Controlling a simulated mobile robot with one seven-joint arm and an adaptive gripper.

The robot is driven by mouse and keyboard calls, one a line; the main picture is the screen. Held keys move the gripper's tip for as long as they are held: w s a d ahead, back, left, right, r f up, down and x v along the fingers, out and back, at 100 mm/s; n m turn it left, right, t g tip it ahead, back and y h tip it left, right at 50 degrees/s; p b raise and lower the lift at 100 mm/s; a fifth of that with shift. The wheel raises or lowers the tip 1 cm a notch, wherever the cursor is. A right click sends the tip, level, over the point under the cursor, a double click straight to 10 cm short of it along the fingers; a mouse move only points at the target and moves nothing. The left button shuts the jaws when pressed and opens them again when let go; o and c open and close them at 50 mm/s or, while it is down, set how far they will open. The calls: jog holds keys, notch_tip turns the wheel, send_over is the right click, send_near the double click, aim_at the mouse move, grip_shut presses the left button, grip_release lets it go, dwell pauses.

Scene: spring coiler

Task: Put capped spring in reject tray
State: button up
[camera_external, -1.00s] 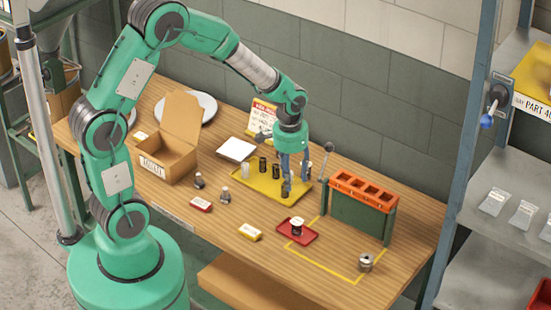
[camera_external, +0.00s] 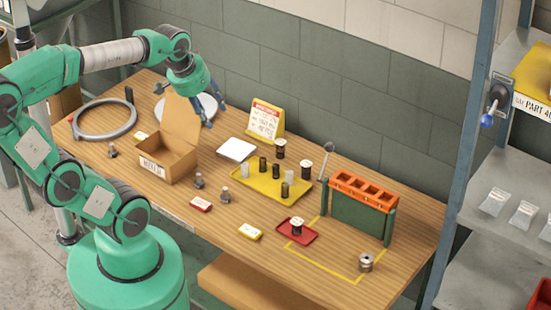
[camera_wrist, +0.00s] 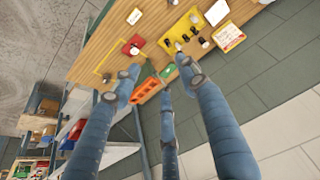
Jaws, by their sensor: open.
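The small red tray (camera_external: 310,239) lies on the bench front. A dark piece with a pale top (camera_external: 297,227) stands in it; I cannot tell whether it is a capped spring. The yellow tray (camera_external: 268,196), further back, holds several small upright dark and pale cylinders, including a dark one (camera_external: 284,190) at its front edge. Caps are too small to tell. My gripper (camera_external: 207,112) is open and empty, raised above the back left of the bench, well apart from both trays. The wrist view shows its spread fingers (camera_wrist: 163,82), the red tray (camera_wrist: 127,50) and the yellow tray (camera_wrist: 184,24).
An open cardboard box (camera_external: 167,163) stands below my gripper. An orange-topped rack (camera_external: 362,191) stands right. Two pale-topped dark pieces (camera_external: 279,148) (camera_external: 302,166) and a sign (camera_external: 264,121) stand behind the yellow tray. A metal cylinder (camera_external: 366,262) sits front right. The bench's front middle has free room.

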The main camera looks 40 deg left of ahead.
jog(key=shift+t, duration=0.3)
jog(key=s, duration=0.1)
jog(key=s+a+r, duration=0.1)
jog(key=s, duration=0.2)
jog(key=shift+s+a+r, duration=0.25)
notch_tip(320, 180, down, 7)
jog(key=b, duration=0.7)
